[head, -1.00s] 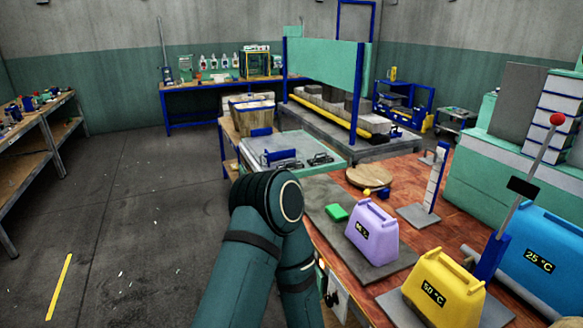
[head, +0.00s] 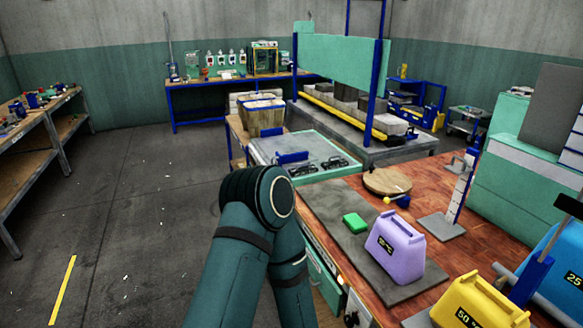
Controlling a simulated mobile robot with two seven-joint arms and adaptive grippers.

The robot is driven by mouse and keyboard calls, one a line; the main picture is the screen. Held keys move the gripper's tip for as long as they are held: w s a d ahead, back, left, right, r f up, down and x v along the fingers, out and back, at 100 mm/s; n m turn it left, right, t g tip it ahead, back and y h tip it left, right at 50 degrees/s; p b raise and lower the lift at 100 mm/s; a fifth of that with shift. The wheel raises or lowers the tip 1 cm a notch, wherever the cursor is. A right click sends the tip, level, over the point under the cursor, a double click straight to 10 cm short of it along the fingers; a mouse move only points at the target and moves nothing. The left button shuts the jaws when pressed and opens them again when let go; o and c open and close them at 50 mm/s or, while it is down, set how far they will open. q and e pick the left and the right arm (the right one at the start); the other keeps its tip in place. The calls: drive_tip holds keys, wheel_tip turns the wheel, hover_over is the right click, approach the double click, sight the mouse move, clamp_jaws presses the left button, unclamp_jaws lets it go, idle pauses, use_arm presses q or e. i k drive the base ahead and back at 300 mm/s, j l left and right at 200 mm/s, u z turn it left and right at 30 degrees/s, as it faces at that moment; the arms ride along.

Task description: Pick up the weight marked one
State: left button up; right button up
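I cannot make out a weight marked one in the head view. A purple handled block (head: 396,247) with a small dark label stands on a grey plate on the wooden bench; its label is too small to read surely. A green block (head: 355,223) lies to its left on the same plate. A yellow handled block (head: 480,303) with a "50" label is at the bottom right, cut off by the edge. A blue block (head: 553,275) labelled "25" is partly out of frame. One of my arms rises at the bottom middle; neither gripper shows.
A round wooden board (head: 388,182) and a blue-and-yellow item (head: 400,201) lie further back on the bench. An upright white scale (head: 458,195) stands to their right. A green-topped press (head: 345,62) is behind. Open floor (head: 140,220) lies to the left.

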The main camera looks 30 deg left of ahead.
sight(298, 170)
drive_tip(key=i+j+u, duration=0.15)
drive_tip(key=i+j, duration=0.2)
drive_tip(key=j, duration=0.3)
drive_tip(key=i+j+u, duration=0.2)
drive_tip(key=i+j, duration=0.15)
drive_tip(key=j, duration=0.25)
drive_tip(key=i+j+u, duration=0.15)
drive_tip(key=i+j, duration=0.25)
drive_tip(key=j, duration=0.1)
